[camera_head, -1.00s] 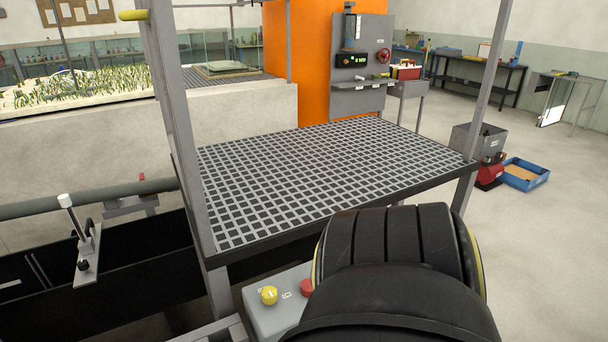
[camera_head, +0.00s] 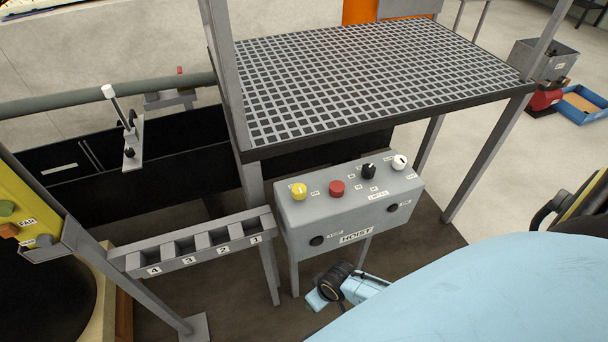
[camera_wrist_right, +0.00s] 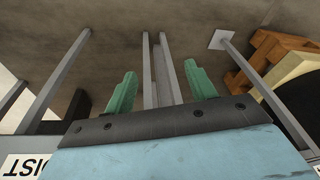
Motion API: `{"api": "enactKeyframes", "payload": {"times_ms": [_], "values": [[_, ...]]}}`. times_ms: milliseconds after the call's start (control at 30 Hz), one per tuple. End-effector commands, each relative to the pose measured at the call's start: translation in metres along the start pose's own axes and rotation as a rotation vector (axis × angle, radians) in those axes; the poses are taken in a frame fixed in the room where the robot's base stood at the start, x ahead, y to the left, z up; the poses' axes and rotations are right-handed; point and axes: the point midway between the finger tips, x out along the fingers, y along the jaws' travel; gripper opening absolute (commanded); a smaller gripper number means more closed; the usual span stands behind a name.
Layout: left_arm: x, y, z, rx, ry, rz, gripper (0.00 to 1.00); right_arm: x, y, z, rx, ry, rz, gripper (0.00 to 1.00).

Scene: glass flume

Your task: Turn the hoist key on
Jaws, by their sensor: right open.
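The grey hoist box (camera_head: 350,205) stands on legs below the grating, with a HOIST label (camera_head: 356,235) on its front. A round black fitting (camera_head: 316,240) with a small label sits at the front's left, and another (camera_head: 392,207) at its right. I cannot tell which holds the key or how it is turned. My right gripper (camera_wrist_right: 158,85) is open and empty, its green fingers spread, with part of the HOIST label (camera_wrist_right: 28,167) upside down at the lower left. In the head view my blue arm hides the fingers, low in front of the box. My left gripper is not in view.
On the box top are a yellow button (camera_head: 299,191), a red button (camera_head: 337,187), a black knob (camera_head: 368,171) and a white knob (camera_head: 399,161). A numbered rack (camera_head: 200,246) stands left of the box, near a yellow panel (camera_head: 28,205). The grating (camera_head: 380,75) overhangs behind.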

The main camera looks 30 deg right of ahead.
Motion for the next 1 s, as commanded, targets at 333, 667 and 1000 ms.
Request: {"api": "enactKeyframes", "payload": {"times_ms": [333, 667, 1000], "values": [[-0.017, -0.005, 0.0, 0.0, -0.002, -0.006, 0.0, -0.159, -0.054, -0.133, -0.079, 0.026, -0.121, 0.56], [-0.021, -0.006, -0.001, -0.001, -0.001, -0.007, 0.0, -0.231, -0.04, -0.194, -0.099, -0.058, -0.101, 0.56], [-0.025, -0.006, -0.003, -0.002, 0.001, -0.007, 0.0, -0.317, 0.037, -0.254, 0.07, -0.188, 0.032, 0.56]]}}
